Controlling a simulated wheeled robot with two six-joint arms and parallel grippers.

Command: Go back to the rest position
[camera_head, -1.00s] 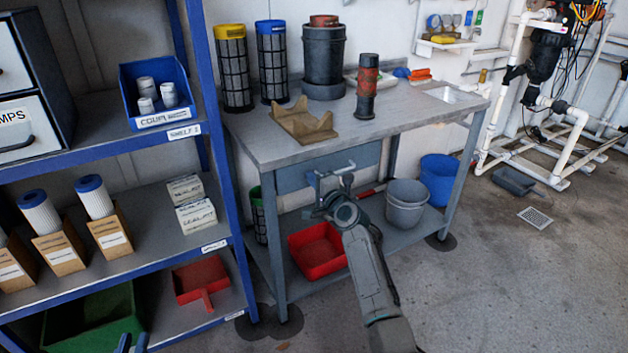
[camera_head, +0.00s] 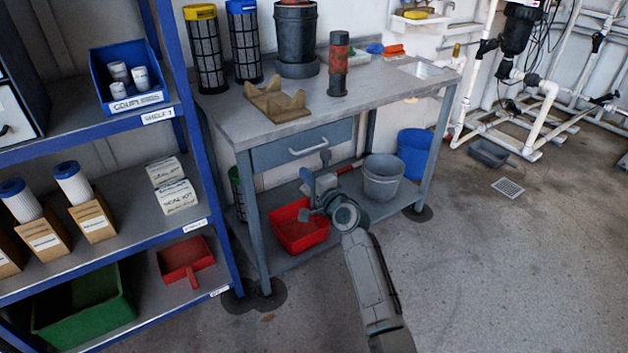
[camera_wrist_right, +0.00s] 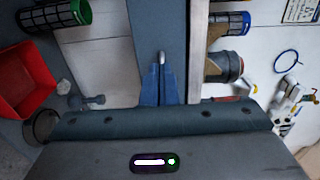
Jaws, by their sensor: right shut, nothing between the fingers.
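My right gripper (camera_head: 316,178) is in front of the workbench, just below the drawer handle (camera_head: 321,143) in the head view. In the right wrist view my right gripper (camera_wrist_right: 161,72) is shut, its blue fingers together with nothing between them. The drawer (camera_head: 290,150) under the bench top looks closed. The fingers look apart from the handle in the head view, though the exact gap is hard to tell. My left gripper is not in view.
The workbench top (camera_head: 370,90) bears filter cages, a dark canister and a brown cradle (camera_head: 276,102). Its lower shelf holds a red bin (camera_head: 297,228) and a grey bucket (camera_head: 383,178). A blue shelf rack (camera_head: 190,130) stands left.

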